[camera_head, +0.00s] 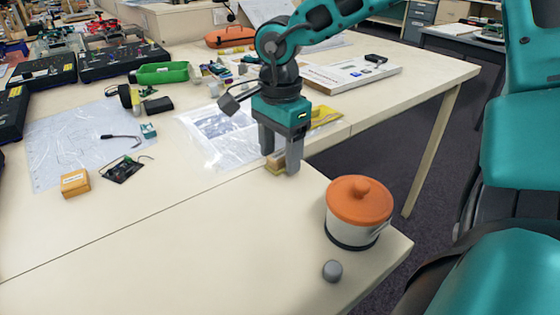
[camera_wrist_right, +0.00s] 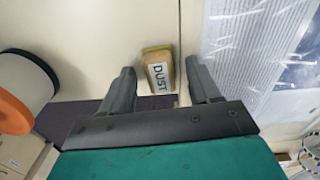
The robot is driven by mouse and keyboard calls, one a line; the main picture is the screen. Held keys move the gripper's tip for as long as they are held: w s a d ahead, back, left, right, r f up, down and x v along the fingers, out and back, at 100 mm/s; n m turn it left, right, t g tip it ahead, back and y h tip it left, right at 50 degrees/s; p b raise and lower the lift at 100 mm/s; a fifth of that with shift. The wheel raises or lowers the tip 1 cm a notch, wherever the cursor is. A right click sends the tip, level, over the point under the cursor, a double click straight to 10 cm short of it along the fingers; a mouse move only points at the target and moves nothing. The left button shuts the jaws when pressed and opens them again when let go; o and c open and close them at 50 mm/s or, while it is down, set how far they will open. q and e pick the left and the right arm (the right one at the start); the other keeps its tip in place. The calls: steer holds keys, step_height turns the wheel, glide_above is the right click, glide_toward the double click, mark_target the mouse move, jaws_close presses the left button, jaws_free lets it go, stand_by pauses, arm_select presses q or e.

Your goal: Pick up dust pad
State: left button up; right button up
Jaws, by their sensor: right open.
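The dust pad (camera_head: 273,167) is a small tan block with a yellow-green base. It lies on the pale table close to its right edge. In the right wrist view the pad (camera_wrist_right: 158,72) shows its "DUST" label. My right gripper (camera_head: 281,164) points down over the pad with its fingers open. In the right wrist view the pad sits between the fingertips of the gripper (camera_wrist_right: 160,67), with a gap on each side. In the head view a finger hides part of the pad. My left gripper is not in view.
An orange-lidded jar (camera_head: 358,205) and a small grey knob (camera_head: 332,270) stand near the table's front right corner. A small orange box (camera_head: 75,183) and a circuit board (camera_head: 122,170) are at left. Printed sheets (camera_head: 215,122) lie behind the gripper. The front middle of the table is clear.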

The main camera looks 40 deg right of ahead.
steer(key=shift+c, duration=0.4)
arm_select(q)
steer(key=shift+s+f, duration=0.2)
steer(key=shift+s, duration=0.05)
arm_select(e)
steer(key=c, duration=1)
steer(key=shift+r, duration=0.1)
steer(key=shift+c, duration=0.2)
step_height(320, 180, up, 9)
steer(key=shift+f+p, duration=0.15)
steer(key=shift+p, duration=0.7)
arm_select(q)
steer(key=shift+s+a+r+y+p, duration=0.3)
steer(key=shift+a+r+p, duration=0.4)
steer(key=shift+p, duration=0.2)
arm_select(e)
step_height(320, 180, up, 11)
glide_above(280, 154)
